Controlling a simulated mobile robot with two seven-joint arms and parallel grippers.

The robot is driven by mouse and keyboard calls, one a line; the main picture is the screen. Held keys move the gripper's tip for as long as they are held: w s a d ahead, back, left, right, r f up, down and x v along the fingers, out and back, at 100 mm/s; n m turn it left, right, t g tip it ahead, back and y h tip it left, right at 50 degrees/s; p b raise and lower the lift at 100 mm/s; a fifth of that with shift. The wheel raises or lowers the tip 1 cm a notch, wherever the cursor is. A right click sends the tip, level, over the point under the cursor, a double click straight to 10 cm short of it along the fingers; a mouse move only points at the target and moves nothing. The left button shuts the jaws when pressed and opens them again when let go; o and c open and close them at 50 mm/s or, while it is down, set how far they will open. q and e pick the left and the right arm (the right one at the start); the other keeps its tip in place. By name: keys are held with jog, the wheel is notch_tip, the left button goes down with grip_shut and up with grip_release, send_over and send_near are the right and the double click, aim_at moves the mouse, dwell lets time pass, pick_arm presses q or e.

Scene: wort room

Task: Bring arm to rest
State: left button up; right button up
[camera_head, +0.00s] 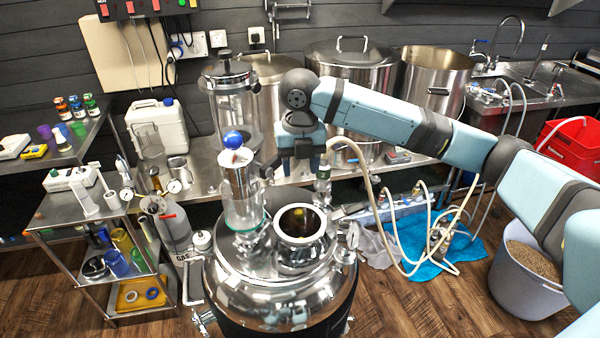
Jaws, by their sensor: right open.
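My right arm (385,117) reaches in from the right edge across the upper middle of the view. Its right gripper (297,170) points down and is open, with nothing seen between the fingers. The gripper appears above and behind the open round port of the steel vessel (255,285). A clear cylinder with a steel body and blue knob (240,185) stands on the vessel, left of the gripper. The fingertips are small and partly dark, so I cannot tell whether they touch anything. My left gripper is not in view.
Steel pots (350,70) stand on the bench behind the arm. Hoses (395,225) loop beside the vessel over a blue cloth (470,250). A grain bucket (525,270) and red bin (570,145) are at right. A shelf cart (85,225) stands at left.

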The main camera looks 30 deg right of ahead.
dwell(0.5)
jog(key=s+a+f+m+t+y, duration=0.2)
jog(key=s+a+f+m+y, duration=0.2)
jog(key=s+a+f+m, duration=0.95)
jog(key=s+d+f+m+t+h, duration=0.1)
jog(key=s+d+f+m+h, duration=0.1)
jog(key=s+d+f+m, duration=0.4)
jog(key=s+d+f+m+t+h, duration=0.1)
jog(key=s+d+m+h, duration=0.1)
jog(key=s+d+m, duration=0.65)
jog(key=w+a+f+m+t+y+p, duration=0.1)
jog(key=w+a+f+t+y+p, duration=0.2)
jog(key=a+f+t, duration=0.4)
notch_tip(320, 180, down, 3)
jog(key=shift+a+f, duration=0.2)
jog(key=shift+a, duration=0.9)
